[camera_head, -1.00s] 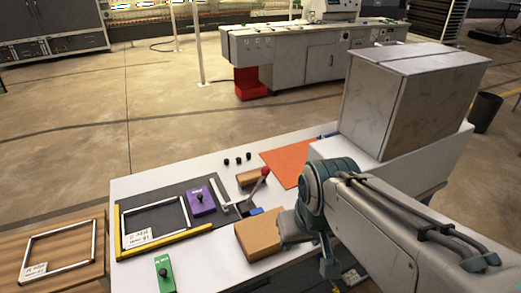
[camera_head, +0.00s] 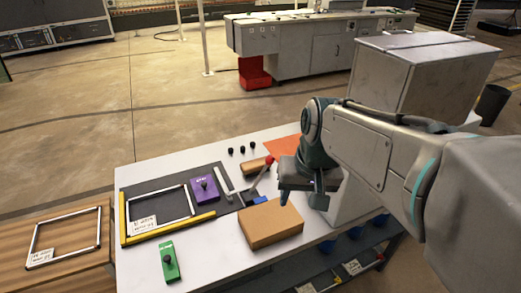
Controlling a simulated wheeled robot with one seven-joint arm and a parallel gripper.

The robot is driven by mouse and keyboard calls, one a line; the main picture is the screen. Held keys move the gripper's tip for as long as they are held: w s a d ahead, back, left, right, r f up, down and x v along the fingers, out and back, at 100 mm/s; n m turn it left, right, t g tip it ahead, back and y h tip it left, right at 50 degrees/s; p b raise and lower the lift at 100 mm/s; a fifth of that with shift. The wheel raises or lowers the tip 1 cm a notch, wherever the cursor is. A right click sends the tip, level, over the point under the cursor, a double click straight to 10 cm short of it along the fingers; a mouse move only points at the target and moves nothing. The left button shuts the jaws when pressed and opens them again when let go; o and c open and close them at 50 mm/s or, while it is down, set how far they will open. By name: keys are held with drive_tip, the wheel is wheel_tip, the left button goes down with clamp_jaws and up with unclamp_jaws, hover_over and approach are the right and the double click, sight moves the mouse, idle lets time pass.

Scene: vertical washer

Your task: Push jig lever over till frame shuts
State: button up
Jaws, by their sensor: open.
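The jig lever (camera_head: 260,177) has a red knob and a metal shaft leaning up and right from the jig's right end. The jig is a dark plate (camera_head: 143,197) with yellow edge bars. On it lies a silver rectangular frame (camera_head: 163,188) with a white label at its lower left corner. Whether the frame is clamped is too small to tell. My gripper (camera_head: 301,204) is open and empty, pointing down just right of the lever, above the table, apart from the knob as far as I can see.
A brown box (camera_head: 270,225) sits below my gripper. An orange sheet (camera_head: 283,146) lies behind. Another frame (camera_head: 66,237) lies on the wooden table at left.

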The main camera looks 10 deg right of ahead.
drive_tip(key=w+d+r+m+g+y, duration=0.2)
drive_tip(key=w+m, duration=0.2)
drive_tip(key=w, duration=1)
drive_tip(key=m+g+y+b, duration=0.1)
drive_tip(key=m+y, duration=0.2)
approach(269, 161)
drive_tip(key=x, duration=0.8)
drive_tip(key=w+x, duration=0.1)
drive_tip(key=x, duration=0.3)
drive_tip(key=shift+d+f, duration=0.2)
drive_tip(key=shift+f, duration=0.25)
clamp_jaws()
